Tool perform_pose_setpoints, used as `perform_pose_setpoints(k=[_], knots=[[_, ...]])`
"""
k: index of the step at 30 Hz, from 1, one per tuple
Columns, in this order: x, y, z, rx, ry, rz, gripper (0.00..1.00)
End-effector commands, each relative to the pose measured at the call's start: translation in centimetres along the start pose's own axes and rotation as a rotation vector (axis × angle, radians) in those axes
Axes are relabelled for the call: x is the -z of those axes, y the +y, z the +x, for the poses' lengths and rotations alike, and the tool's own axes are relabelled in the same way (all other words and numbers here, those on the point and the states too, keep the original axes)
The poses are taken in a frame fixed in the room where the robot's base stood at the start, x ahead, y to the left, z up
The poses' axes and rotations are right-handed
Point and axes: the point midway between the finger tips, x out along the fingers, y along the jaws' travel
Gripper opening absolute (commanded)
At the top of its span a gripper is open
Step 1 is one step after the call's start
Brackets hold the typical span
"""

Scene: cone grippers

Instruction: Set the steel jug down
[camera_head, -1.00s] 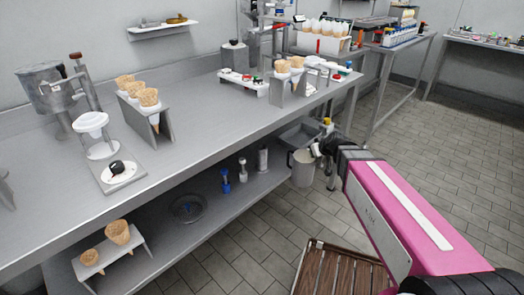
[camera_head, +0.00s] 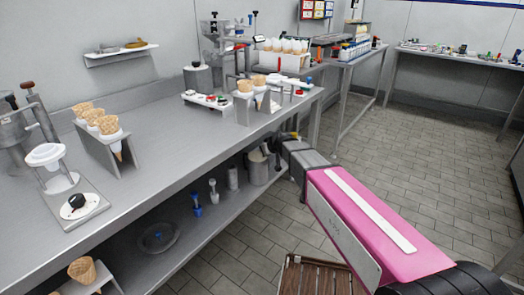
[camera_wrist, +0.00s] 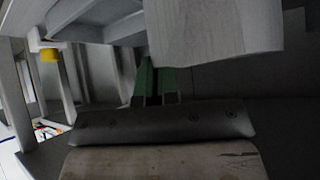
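The steel jug (camera_head: 258,171) is a grey upright cup at the right end of the lower shelf (camera_head: 222,211), under the worktop. I cannot tell whether its base touches the shelf. My gripper (camera_head: 273,148) is at the jug's upper right side, partly hidden by my arm. In the wrist view the jug's pale wall (camera_wrist: 212,28) fills the top, and my gripper's green fingers (camera_wrist: 156,82) are close together beside it. They appear shut on the jug's handle, which is mostly hidden.
The worktop edge (camera_head: 213,154) is just above and left of the jug. A grey cylinder (camera_head: 232,178) and a blue-and-grey tool (camera_head: 197,204) stand on the shelf to its left. A wooden slatted crate (camera_head: 318,275) is on the floor.

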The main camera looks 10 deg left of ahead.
Motion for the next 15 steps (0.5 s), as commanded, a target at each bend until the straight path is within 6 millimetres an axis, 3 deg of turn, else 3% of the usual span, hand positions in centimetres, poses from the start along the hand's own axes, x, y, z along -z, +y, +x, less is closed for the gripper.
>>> perform_pose_setpoints(k=[15], knots=[[2.5,0.0,2.9,0.000,0.001,0.002,0.00]])
